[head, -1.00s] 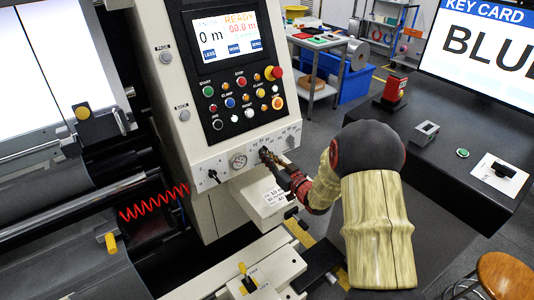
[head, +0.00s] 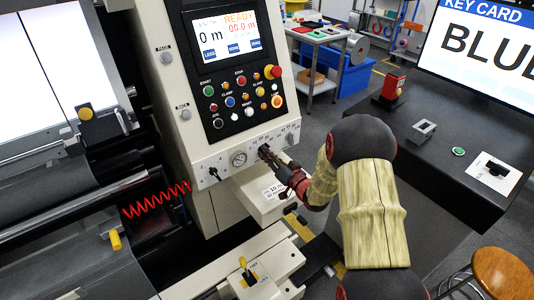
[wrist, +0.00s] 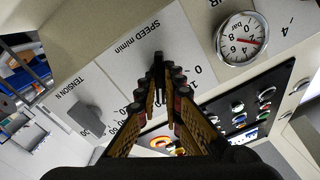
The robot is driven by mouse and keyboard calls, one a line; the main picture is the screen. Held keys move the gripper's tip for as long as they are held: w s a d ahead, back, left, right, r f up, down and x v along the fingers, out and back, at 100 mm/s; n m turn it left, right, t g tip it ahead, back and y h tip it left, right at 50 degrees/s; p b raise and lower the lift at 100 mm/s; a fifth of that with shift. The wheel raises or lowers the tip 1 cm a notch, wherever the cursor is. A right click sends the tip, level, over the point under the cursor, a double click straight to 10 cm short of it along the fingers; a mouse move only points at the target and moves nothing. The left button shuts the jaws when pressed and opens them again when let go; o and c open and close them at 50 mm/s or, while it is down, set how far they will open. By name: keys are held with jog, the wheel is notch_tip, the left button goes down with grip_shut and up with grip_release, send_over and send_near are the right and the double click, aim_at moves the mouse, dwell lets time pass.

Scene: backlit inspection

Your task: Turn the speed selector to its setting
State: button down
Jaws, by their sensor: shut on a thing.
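The speed selector (wrist: 158,60) is a small dark knob on the pale lower strip of the machine's console, under the printing "SPEED m/min" in the wrist view. A ring of numbers is printed around it, partly hidden by my fingers. My gripper (wrist: 165,88) is shut on the selector, one finger on each side. In the head view the selector (head: 263,151) is a dark spot right of the gauge, with my gripper (head: 271,157) reaching it from the lower right. Its exact pointer setting cannot be read.
A round pressure gauge (wrist: 241,38) and a grey tension knob (wrist: 88,120) flank the selector. Above are coloured buttons and a screen (head: 221,34) reading READY. A monitor (head: 480,50) shows "KEY CARD" and "BLUE". A black desk (head: 440,185) stands to the right.

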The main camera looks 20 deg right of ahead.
jog(key=c, duration=1.9)
grip_release()
jog(key=s, duration=0.4)
jog(key=s+d, duration=0.1)
jog(key=s, duration=0.3)
jog(key=s+d, duration=0.1)
jog(key=s, duration=0.2)
jog(key=shift+s+d, duration=0.15)
jog(key=shift+s, duration=0.25)
